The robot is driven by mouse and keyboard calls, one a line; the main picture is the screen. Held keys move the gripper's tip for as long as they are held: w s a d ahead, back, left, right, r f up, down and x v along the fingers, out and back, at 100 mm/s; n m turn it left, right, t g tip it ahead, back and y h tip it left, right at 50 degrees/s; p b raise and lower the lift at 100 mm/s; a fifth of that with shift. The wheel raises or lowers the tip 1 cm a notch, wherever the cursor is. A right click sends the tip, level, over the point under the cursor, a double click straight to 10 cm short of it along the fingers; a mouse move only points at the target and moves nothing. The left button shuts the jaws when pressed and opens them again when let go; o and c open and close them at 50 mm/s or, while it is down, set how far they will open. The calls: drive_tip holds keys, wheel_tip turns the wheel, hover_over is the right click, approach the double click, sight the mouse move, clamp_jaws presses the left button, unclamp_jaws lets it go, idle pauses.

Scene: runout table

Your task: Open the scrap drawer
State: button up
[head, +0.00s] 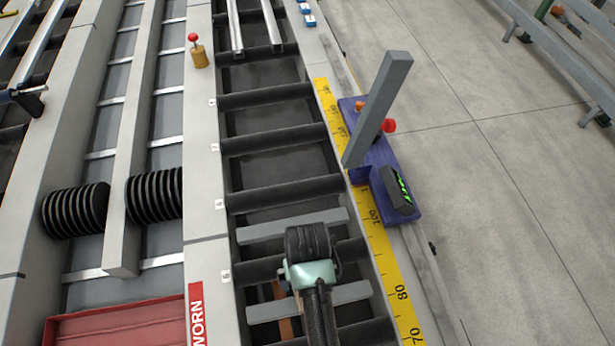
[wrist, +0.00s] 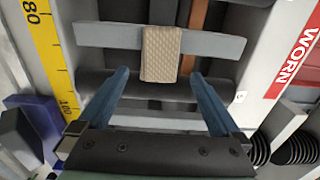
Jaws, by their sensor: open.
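No part labelled as a scrap drawer can be made out in either view. My gripper (wrist: 158,80) is open, its two blue fingers apart over the roller table, pointing down at it. A grey bar (wrist: 105,36) lies across the table beyond the fingertips, with a tan textured pad or cloth (wrist: 160,54) hanging over its middle. The pad appears between the fingers; I cannot tell whether they touch it. In the head view my wrist hides the fingertips and the pad. Two grey crossbars (head: 265,231) show there around my wrist.
A red tray (head: 120,327) stands at the lower left, beside a red WORN label (head: 197,315). A yellow ruler (head: 395,275) runs along the table's right edge. A blue stop block (head: 372,160) with an upright grey bar (head: 380,105) stands there.

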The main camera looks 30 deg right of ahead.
wheel_tip(320, 180, up, 8)
drive_tip(key=shift+r, duration=0.15)
